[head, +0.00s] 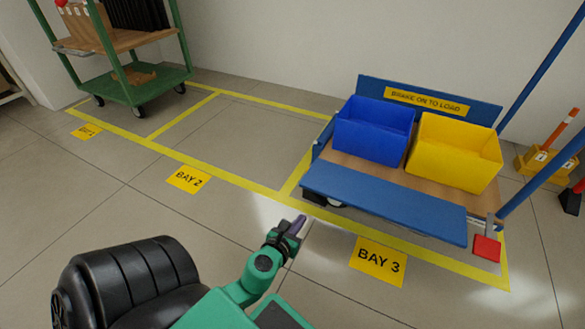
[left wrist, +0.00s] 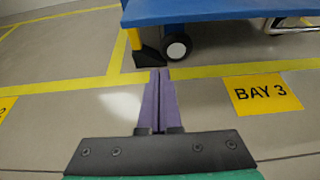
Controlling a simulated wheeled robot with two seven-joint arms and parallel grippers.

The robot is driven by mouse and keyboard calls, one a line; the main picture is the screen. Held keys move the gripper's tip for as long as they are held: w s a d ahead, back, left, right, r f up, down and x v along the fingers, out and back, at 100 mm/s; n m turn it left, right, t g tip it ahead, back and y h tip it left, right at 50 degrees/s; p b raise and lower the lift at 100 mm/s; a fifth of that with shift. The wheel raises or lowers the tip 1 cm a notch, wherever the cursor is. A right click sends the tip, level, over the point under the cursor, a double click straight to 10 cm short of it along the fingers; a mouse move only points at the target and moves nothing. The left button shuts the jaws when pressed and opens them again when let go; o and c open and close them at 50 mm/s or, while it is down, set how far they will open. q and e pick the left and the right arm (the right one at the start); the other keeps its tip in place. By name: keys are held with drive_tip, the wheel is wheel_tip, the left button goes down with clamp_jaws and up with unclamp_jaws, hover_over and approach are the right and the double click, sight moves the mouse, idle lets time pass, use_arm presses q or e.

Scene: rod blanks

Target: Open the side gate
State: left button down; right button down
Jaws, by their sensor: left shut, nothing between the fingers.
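The cart in bay 3 has a blue side gate (head: 385,203) along its near long side, in front of the wooden deck (head: 395,163). Its lower edge also shows at the top of the left wrist view (left wrist: 215,10). I cannot tell exactly how far the gate leans. My left gripper (head: 300,222) is shut and empty, in front of the gate's left end and apart from it. In the left wrist view its purple fingers (left wrist: 158,75) lie together, pointing toward the cart's wheel (left wrist: 177,47). My right gripper is not in view.
A blue bin (head: 372,135) and a yellow bin (head: 450,155) stand on the deck. A red pedal (head: 487,247) is at the cart's near right corner. A green trolley (head: 130,85) stands in bay 1. Bay 2 is clear floor. A yellow caddy (head: 540,160) stands right of the cart.

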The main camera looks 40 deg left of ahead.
use_arm(q)
drive_tip(key=b+x, duration=0.3)
drive_tip(key=x, duration=0.6)
wheel_tip(320, 180, up, 4)
drive_tip(key=shift+w+d+f+p, duration=0.1)
drive_tip(key=shift+d+p, duration=0.05)
drive_tip(key=shift+p, duration=0.55)
